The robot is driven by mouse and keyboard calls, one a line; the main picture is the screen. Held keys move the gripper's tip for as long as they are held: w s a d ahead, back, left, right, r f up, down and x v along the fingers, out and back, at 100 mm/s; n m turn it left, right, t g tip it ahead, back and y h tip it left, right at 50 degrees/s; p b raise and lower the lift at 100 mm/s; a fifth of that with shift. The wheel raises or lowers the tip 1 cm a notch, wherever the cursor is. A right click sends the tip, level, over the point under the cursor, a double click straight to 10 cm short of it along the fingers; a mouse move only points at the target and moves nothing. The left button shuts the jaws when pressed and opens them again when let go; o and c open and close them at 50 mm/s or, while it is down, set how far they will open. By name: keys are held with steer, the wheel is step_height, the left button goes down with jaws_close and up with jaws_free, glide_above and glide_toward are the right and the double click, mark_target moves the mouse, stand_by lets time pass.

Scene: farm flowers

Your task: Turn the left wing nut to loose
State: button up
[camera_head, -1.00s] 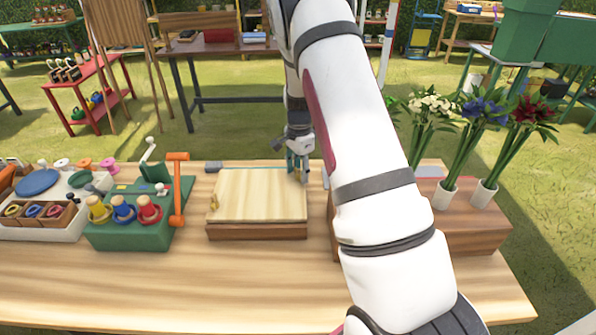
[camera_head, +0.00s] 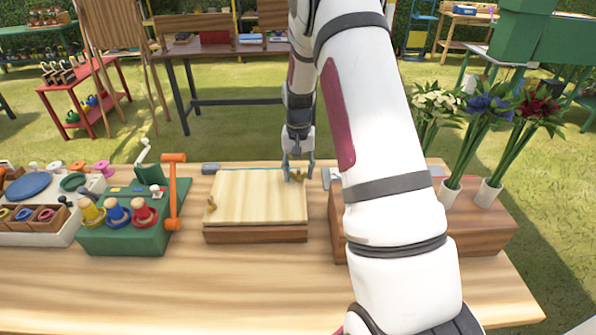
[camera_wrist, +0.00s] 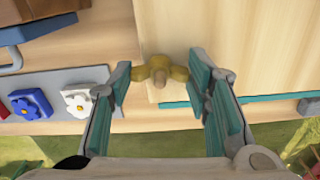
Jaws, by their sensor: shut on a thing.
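A wooden press board (camera_head: 258,195) lies on the table in the head view. One brass wing nut (camera_head: 211,204) sits at its left edge, clear of my gripper. A second wing nut (camera_head: 298,176) is at its back right corner. My gripper (camera_head: 297,172) points down over that back right corner. In the wrist view, this brass wing nut (camera_wrist: 164,70) lies between the fingertips of my gripper (camera_wrist: 163,77), with its wings spread toward both fingers. The gripper is shut on it.
A green stand with colored knobs (camera_head: 128,235) and an orange hammer-like tool (camera_head: 173,190) stand left of the press. Vases of flowers (camera_head: 487,190) stand on a wooden box at right. In the wrist view, a grey strip with flower tiles (camera_wrist: 75,103) lies left of the press.

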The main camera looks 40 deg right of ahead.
steer(key=n, duration=0.5)
steer(key=shift+n, duration=0.3)
steer(key=n, duration=0.4)
steer(key=shift+n+p, duration=0.3)
steer(key=shift+p, duration=0.1)
steer(key=n+p, duration=0.1)
steer(key=n, duration=0.3)
steer(key=shift+n, duration=0.3)
steer(key=n+p, duration=0.1)
steer(key=n, duration=0.3)
steer(key=shift+n, duration=0.3)
steer(key=n, duration=0.4)
steer(key=shift+p, duration=0.4)
steer(key=n, duration=0.5)
steer(key=shift+p, duration=0.35)
steer(key=n, duration=0.4)
steer(key=shift+n, duration=2.4)
steer(key=shift+p, duration=0.3)
